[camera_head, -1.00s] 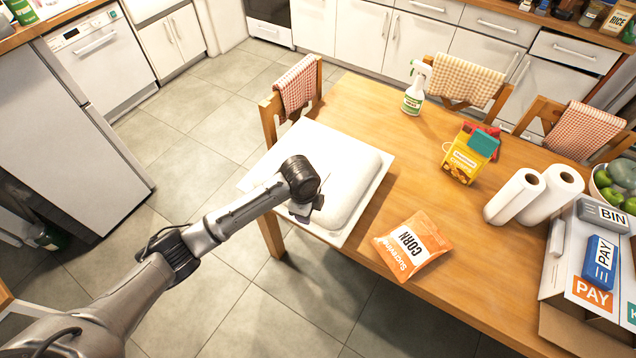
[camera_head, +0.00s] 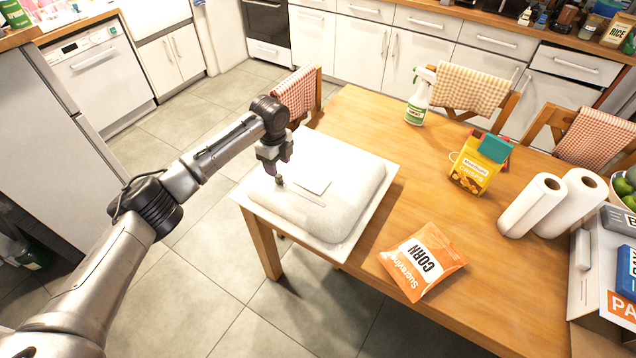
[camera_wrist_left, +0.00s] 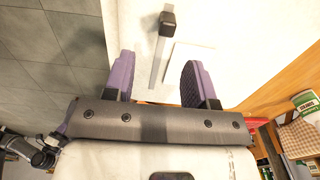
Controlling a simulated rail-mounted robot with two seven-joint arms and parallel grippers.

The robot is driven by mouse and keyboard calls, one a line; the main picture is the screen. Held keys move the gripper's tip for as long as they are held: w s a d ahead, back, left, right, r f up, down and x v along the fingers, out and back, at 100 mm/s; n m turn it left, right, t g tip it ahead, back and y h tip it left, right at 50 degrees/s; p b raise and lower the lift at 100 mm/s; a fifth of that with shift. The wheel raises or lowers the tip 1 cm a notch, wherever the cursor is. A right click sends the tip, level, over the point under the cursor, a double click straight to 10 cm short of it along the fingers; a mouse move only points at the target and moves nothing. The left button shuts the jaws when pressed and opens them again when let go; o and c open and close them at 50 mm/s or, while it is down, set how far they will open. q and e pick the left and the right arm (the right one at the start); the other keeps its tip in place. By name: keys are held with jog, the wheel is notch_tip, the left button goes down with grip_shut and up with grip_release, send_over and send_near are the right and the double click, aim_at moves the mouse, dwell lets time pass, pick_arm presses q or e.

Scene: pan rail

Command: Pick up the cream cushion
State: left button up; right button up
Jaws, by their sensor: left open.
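The cream cushion (camera_head: 345,205) is a pale, puffy rectangle lying on a flat white sheet or board (camera_head: 385,195) at the table's near left corner. My left gripper (camera_head: 274,166) points down above the cushion's left part, close to the dark piece. In the left wrist view its two purple fingers (camera_wrist_left: 160,82) are apart and empty, with the cushion's pale surface (camera_wrist_left: 255,30) beyond. A grey strip with a dark end (camera_wrist_left: 166,22) shows there. Contact is unclear.
A spray bottle (camera_head: 418,98), yellow box (camera_head: 475,172) and paper rolls (camera_head: 532,203) stand farther right. A chair with a red checked cloth (camera_head: 297,92) is behind the cushion.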

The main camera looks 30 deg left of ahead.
aim_at(281, 177)
pick_arm(q)
jog(key=shift+w+f+b, duration=0.2)
jog(key=shift+f, duration=1.8)
jog(key=shift+w+f+b, duration=0.15)
jog(key=shift+f+b, duration=0.05)
jog(key=shift+f, duration=1.75)
jog(key=shift+c, duration=0.4)
grip_shut()
jog(key=shift+r, duration=0.1)
